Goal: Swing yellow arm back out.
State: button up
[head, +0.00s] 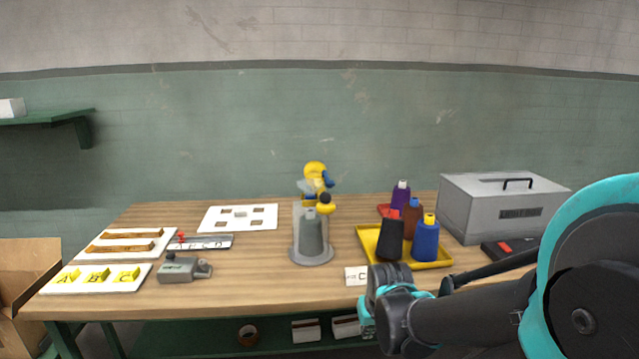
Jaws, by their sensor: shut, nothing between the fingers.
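A grey stand (311,238) with a round base stands mid-table. At its top is a cluster of parts: a yellow rounded piece (315,168), a blue piece (328,179) and a grey piece. A second yellow piece (326,208) juts right, lower on the stand. Which yellow piece is the arm, and how far it is swung, is too small to tell. My gripper (367,317) is low at the table's front edge, right of the stand and well apart from it. It is shut and empty; its fingertips are hard to make out.
A yellow tray (445,264) with several dark, blue and purple spools stands right of the stand. A white card (356,276) marked C lies in front. A grey metal box (500,212) is at back right. White boards (238,218) and a grey device (184,269) lie left.

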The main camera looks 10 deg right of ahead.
jog(key=shift+o, duration=1.1)
jog(key=shift+w+a, duration=0.1)
jog(key=o, duration=0.7)
jog(key=w+a+y, duration=0.1)
jog(key=w+a+r+n+y, duration=0.1)
jog(key=w, duration=0.1)
jog(key=w+a+r+y, duration=0.1)
jog(key=shift+w+a+r+n, duration=0.25)
jog(key=shift+w+n, duration=0.15)
jog(key=w+a+r+n+t+y, duration=0.25)
jog(key=w+r+y, duration=0.25)
jog(key=w+r, duration=0.3)
jog(key=w+d+r+n+t+y, duration=0.55)
jog(key=w+d+r, duration=0.35)
jog(key=w+r, duration=0.35)
jog(key=shift+m+t+h, duration=0.3)
jog(key=shift+m+h, duration=0.05)
jog(key=shift+m, duration=0.05)
jog(key=x, duration=1.6)
jog(key=shift+w+a, duration=0.15)
jog(key=shift+a, duration=0.25)
grip_shut()
